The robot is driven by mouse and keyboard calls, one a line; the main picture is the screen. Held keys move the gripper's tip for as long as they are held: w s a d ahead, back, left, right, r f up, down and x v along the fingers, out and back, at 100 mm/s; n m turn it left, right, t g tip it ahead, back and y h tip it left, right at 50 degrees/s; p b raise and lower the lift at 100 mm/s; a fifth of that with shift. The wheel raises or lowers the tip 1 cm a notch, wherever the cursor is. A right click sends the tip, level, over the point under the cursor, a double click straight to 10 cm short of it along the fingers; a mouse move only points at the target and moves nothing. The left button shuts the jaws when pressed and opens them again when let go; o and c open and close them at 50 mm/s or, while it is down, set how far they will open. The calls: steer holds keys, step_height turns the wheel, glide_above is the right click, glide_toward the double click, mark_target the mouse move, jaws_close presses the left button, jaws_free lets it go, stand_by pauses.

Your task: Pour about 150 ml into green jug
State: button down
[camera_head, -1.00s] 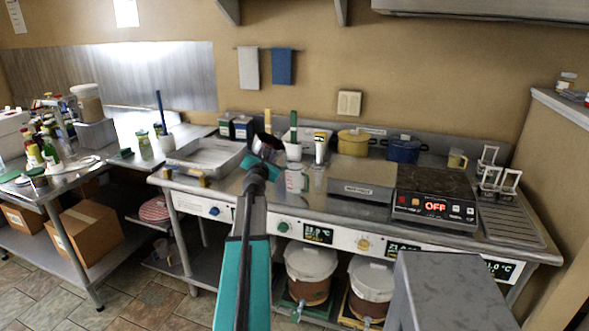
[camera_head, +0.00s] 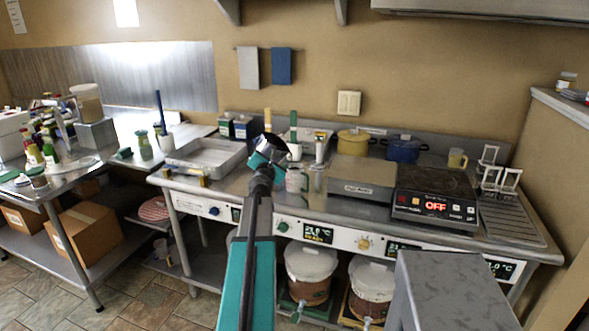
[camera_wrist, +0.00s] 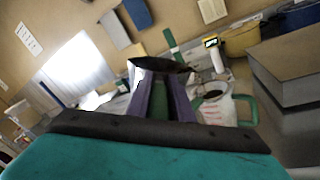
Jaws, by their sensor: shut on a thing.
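My gripper (camera_wrist: 163,105) is shut on a dark-mouthed metal vessel (camera_wrist: 150,66). In the head view the vessel (camera_head: 272,143) is held above the steel counter, its dark opening partly facing the camera. I cannot tell what is in it. The clear jug with a green handle and red markings (camera_wrist: 222,110) is just right of the vessel in the wrist view, apart from it in the picture. In the head view the jug (camera_head: 298,182) stands on the counter, right of and below the vessel. Something dark shows inside the jug's mouth; I cannot tell what.
A grey tray (camera_head: 205,157) lies left of my gripper. A flat grey box (camera_head: 362,185) and a hotplate reading OFF (camera_head: 436,195) stand to the right. Yellow (camera_head: 353,143) and blue (camera_head: 403,150) pots are behind. Lidded buckets (camera_head: 310,270) stand below the counter.

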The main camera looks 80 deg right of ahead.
steer(key=shift+s, duration=0.2)
stand_by(0.3)
steer(key=shift+s+r+m, duration=0.25)
steer(key=shift+s+m, duration=0.05)
steer(key=shift+m, duration=0.3)
stand_by(0.7)
steer(key=shift+w, duration=0.1)
steer(key=shift+a+r+m, duration=0.1)
steer(key=shift+r+m, duration=0.05)
steer(key=shift+m, duration=0.25)
steer(key=shift+s+f+m, duration=0.25)
steer(key=shift+s+m, duration=0.1)
steer(key=shift+m, duration=0.15)
stand_by(0.7)
